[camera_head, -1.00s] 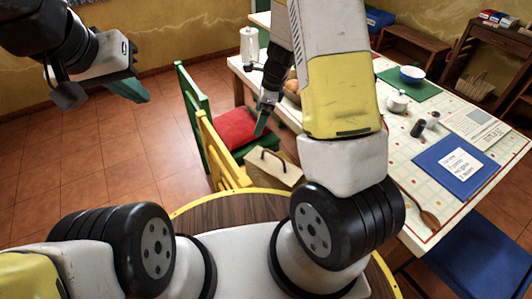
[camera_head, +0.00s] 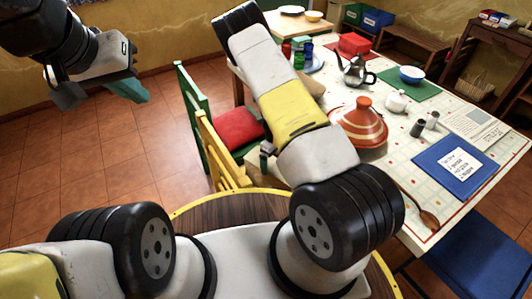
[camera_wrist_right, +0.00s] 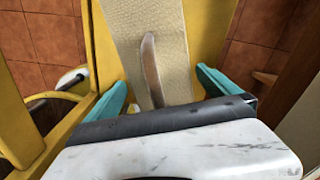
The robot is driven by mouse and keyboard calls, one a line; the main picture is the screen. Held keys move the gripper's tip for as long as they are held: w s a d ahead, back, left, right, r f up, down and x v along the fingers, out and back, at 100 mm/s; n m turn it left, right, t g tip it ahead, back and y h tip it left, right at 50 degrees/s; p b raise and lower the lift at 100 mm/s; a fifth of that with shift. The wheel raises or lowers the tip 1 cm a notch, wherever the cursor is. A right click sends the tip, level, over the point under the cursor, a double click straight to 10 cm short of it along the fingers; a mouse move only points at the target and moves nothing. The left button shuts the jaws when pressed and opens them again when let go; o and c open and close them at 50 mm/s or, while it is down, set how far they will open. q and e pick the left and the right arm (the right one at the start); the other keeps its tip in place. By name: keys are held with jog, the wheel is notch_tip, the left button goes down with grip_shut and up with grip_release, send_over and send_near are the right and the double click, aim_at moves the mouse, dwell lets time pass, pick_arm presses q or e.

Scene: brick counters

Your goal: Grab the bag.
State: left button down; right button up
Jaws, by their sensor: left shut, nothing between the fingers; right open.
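The bag (camera_wrist_right: 178,38) is beige and woven, with a curved brown handle (camera_wrist_right: 152,68). In the right wrist view it lies beyond my right gripper (camera_wrist_right: 162,84), within the yellow chair frame. That gripper is open, its teal fingers on either side of the handle; I cannot tell whether they touch the bag. My left gripper (camera_head: 128,86) is shut and empty, high at the left over the floor.
The yellow chair (camera_head: 218,152) and a green chair with a red seat (camera_head: 238,127) stand left of the set table (camera_head: 400,172). A tagine (camera_head: 362,126) and a teapot (camera_head: 357,72) stand near my right arm. The tiled floor at left is clear.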

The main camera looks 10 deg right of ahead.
jog(key=shift+f, duration=1.45)
jog(key=shift+a, duration=0.1)
jog(key=c, duration=1.8)
jog(key=shift+w+r, duration=0.1)
